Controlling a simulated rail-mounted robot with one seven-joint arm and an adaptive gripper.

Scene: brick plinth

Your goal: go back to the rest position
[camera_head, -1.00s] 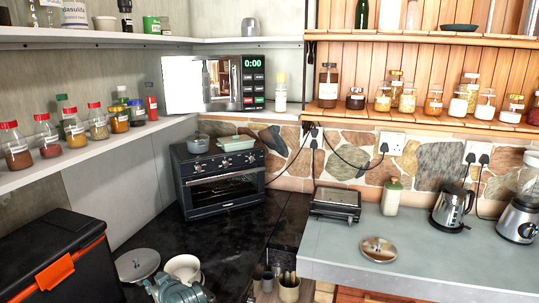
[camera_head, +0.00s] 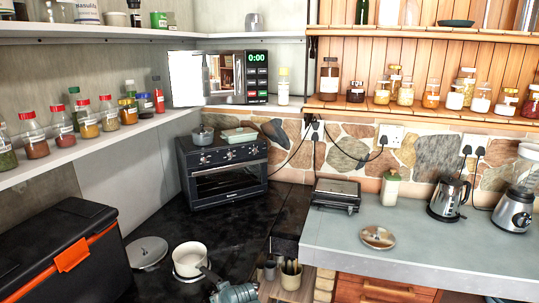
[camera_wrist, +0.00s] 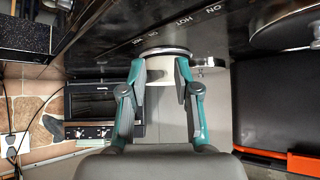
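My gripper (camera_wrist: 159,68) shows in the wrist view with its two teal and grey fingers apart, and I see nothing held between them. A white pot (camera_wrist: 165,52) lies beyond the fingertips in that view, partly covered by them. In the head view the white pot (camera_head: 186,262) stands upright on the black worktop, its dark handle pointing to the lower right. A teal and grey part of my arm shows at the bottom edge there, just right of and below the pot. The fingertips cannot be made out in the head view.
A lid (camera_head: 147,252) lies left of the pot. A black and orange box (camera_head: 65,245) fills the lower left. A utensil holder (camera_head: 290,278) stands to the right. A black oven (camera_head: 222,175) stands behind. The grey counter (camera_head: 400,255) holds a grill, kettle and blender.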

